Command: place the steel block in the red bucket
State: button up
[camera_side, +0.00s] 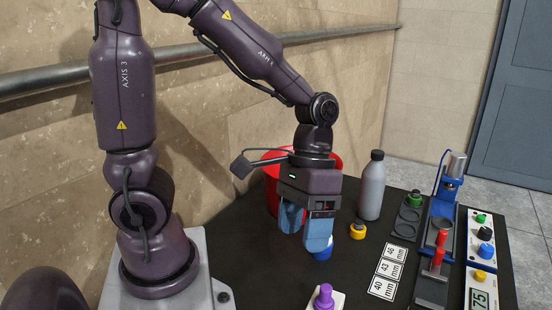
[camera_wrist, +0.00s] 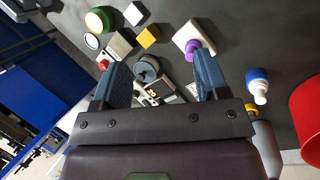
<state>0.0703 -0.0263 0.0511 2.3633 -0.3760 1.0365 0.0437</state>
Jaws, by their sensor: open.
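The red bucket (camera_side: 271,190) stands behind my gripper (camera_side: 304,234) in the side view, partly hidden by it. In the wrist view the bucket (camera_wrist: 306,120) shows at the right edge, outside the fingers. My gripper is open, blue fingers pointing down, above the dark table. I cannot make out the steel block in the side view.
A purple knob on a white base (camera_side: 324,298) stands at the front. A blue-topped piece (camera_side: 323,252) is by the right finger. A yellow-topped piece (camera_side: 357,230) and grey bottle (camera_side: 371,187) stand right of my gripper. A blue press (camera_side: 440,210) and number cards (camera_side: 389,268) lie farther right.

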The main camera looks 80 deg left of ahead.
jog(key=shift+o, duration=0.4)
jog(key=s+a+r+m+t+y, duration=0.1)
jog(key=a+r+t+y, duration=0.1)
jog(key=a+r+t, duration=0.1)
jog(key=s+a+r+m+t+y, duration=0.1)
jog(key=a+r+t, duration=0.1)
jog(key=r+t, duration=0.3)
notch_tip(320, 180, up, 3)
jog(key=shift+s+a+f+y, duration=0.1)
jog(key=shift+s+a+y, duration=0.15)
jog(key=shift+a+y, duration=0.15)
jog(key=s+d+f+m+g+y, duration=0.35)
jog(key=d+f+m+g, duration=0.55)
jog(key=d+f, duration=1.2)
jog(key=x, duration=0.5)
jog(key=a+x, duration=0.1)
jog(key=x, duration=0.2)
jog(key=shift+s, duration=0.1)
jog(key=shift+w+x, duration=0.2)
jog(key=shift+x, duration=2.4)
grip_shut()
